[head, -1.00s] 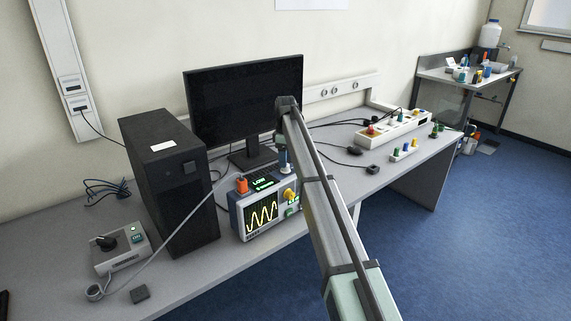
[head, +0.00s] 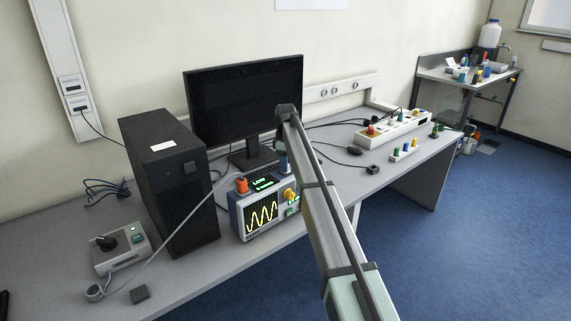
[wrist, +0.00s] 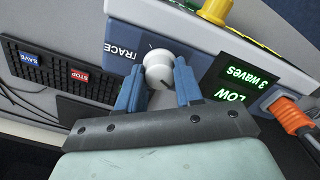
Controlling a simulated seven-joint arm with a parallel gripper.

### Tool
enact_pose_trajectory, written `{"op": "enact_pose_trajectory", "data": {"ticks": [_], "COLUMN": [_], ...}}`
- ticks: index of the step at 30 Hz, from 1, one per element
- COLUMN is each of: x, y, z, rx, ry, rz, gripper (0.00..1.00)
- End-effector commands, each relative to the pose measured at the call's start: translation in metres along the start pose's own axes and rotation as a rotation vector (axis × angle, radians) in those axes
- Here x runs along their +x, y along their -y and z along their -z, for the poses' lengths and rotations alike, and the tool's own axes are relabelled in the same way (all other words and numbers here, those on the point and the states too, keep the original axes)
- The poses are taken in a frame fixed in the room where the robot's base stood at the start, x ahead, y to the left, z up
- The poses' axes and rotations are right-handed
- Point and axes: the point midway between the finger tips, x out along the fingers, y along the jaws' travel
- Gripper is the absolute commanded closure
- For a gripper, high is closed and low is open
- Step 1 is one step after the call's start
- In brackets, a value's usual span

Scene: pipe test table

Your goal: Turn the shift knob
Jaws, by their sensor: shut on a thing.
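The oscilloscope (head: 235,222) stands on the bench in front of the monitor. Its screen (head: 262,216) shows a yellow wave, and its top has green readouts. In the wrist view the readouts say "LOW" (wrist: 229,96) and "3 waves" (wrist: 249,75). A white round knob (wrist: 159,75) with a dark pointer line sits by a "TRACE" label (wrist: 121,51). My gripper (wrist: 158,68) is shut on this knob, one blue finger on each side. In the head view my gripper (head: 284,162) is small and partly hidden by my arm. No label reading "shift" is legible.
An orange plug (wrist: 291,115) with a cable and a yellow knob (wrist: 214,10) are close by on the oscilloscope. A black panel with "SAVE" and "STOP" keys (wrist: 60,72) lies to the left. The monitor (head: 245,100) and black computer tower (head: 170,185) stand near.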

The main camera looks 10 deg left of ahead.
Motion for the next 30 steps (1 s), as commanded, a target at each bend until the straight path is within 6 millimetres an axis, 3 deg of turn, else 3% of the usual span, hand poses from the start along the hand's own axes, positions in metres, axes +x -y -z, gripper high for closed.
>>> {"op": "enact_pose_trajectory", "data": {"ticks": [7, 17, 30], "x": [-0.0001, -0.0002, -0.0003], "y": [0.0, -0.0001, 0.0001], "z": [0.0, 0.0001, 0.0001], "rx": [0.0, 0.057, 0.403], "ry": [0.0, 0.0, 0.0], "rz": [0.0, 0.0, 0.0], "gripper": [0.95, 0.95, 0.95]}}
